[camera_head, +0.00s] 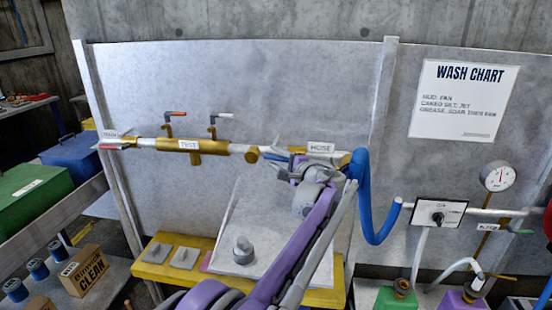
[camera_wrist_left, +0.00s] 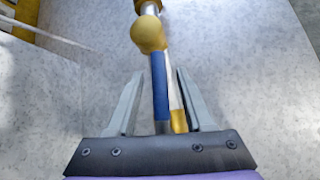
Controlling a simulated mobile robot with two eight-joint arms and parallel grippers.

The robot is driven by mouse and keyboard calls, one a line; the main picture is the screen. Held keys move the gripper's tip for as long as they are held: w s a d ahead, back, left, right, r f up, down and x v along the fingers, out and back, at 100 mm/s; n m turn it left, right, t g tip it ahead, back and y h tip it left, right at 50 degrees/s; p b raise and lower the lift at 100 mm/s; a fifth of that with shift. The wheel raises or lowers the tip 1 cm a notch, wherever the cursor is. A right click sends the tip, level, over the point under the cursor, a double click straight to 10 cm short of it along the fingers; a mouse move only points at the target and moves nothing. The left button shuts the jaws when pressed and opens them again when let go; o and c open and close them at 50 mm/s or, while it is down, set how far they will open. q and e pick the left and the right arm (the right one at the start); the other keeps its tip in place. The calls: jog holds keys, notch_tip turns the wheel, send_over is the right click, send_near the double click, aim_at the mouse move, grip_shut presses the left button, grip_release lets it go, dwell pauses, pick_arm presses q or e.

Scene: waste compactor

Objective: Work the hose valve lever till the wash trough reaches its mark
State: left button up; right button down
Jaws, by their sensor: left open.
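The hose valve sits on the brass and white pipe run, beside the HOSE label (camera_head: 321,148). Its blue lever (camera_wrist_left: 160,98) lies between the two fingers of my left gripper (camera_head: 284,158) in the left wrist view. The fingers stand apart on either side of the lever, with a gap visible; the gripper is open. A round brass valve body (camera_wrist_left: 148,35) shows just beyond the fingertips. In the head view my gripper and arm hide much of the valve. A blue hose (camera_head: 364,205) hangs right of it. I cannot make out the wash trough's mark. My right gripper is not in view.
A TEST label (camera_head: 188,145) marks the pipe further left, below two small levers. A yellow bench (camera_head: 160,270) stands below. At right are a WASH CHART (camera_head: 463,100), a knob panel (camera_head: 438,214) and a gauge (camera_head: 498,176). Green (camera_head: 35,190) and blue boxes stand left.

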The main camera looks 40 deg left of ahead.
pick_arm(q)
grip_shut()
dwell(1.4)
